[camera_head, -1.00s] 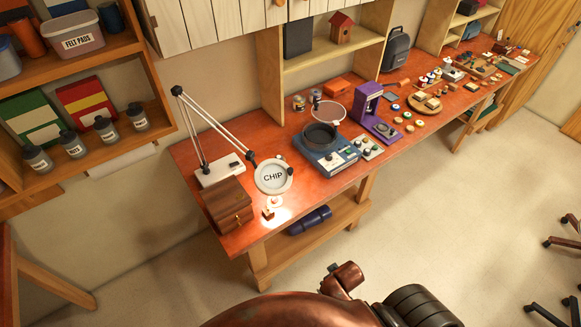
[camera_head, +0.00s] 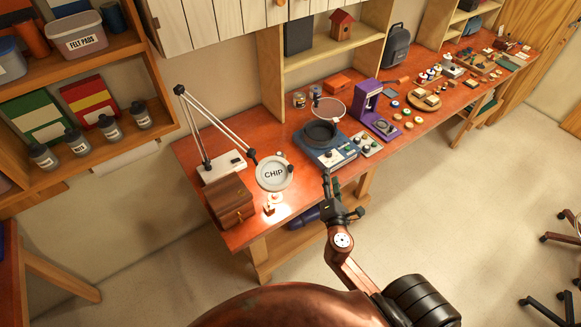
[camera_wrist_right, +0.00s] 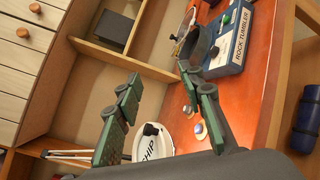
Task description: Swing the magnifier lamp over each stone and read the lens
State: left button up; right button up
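The magnifier lamp (camera_head: 215,120) stands at the near left end of the red-brown bench. Its round lens (camera_head: 272,173) reads "CHIP". Its light falls on a small stone (camera_head: 269,209) at the bench's front edge, just below the lens in the picture. The lens also shows in the right wrist view (camera_wrist_right: 155,143), partly behind a finger. My right gripper (camera_head: 338,196) is right of the lens, in front of the bench edge. Its fingers are apart and empty in the wrist view (camera_wrist_right: 160,76). My left gripper is not in view.
A wooden box (camera_head: 230,200) sits left of the lens. The blue rock tumbler (camera_head: 327,155) is right of it, with a purple device (camera_head: 370,105) beyond. Shelves of jars (camera_head: 109,128) are at left. The floor (camera_head: 440,220) at right is mostly clear.

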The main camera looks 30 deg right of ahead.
aim_at(292, 169)
jog(key=w+a+f+n+t+y, duration=0.3)
jog(key=w+a+n+y, duration=0.5)
jog(key=n, duration=0.7)
jog(key=shift+h, duration=0.8)
jog(key=w, duration=0.3)
jog(key=w+p, duration=0.1)
jog(key=w, duration=0.2)
jog(key=shift+w+a+f, duration=0.1)
jog(key=shift+w+f, duration=0.1)
jog(key=shift+w, duration=0.15)
jog(key=shift+c, duration=0.3)
grip_shut()
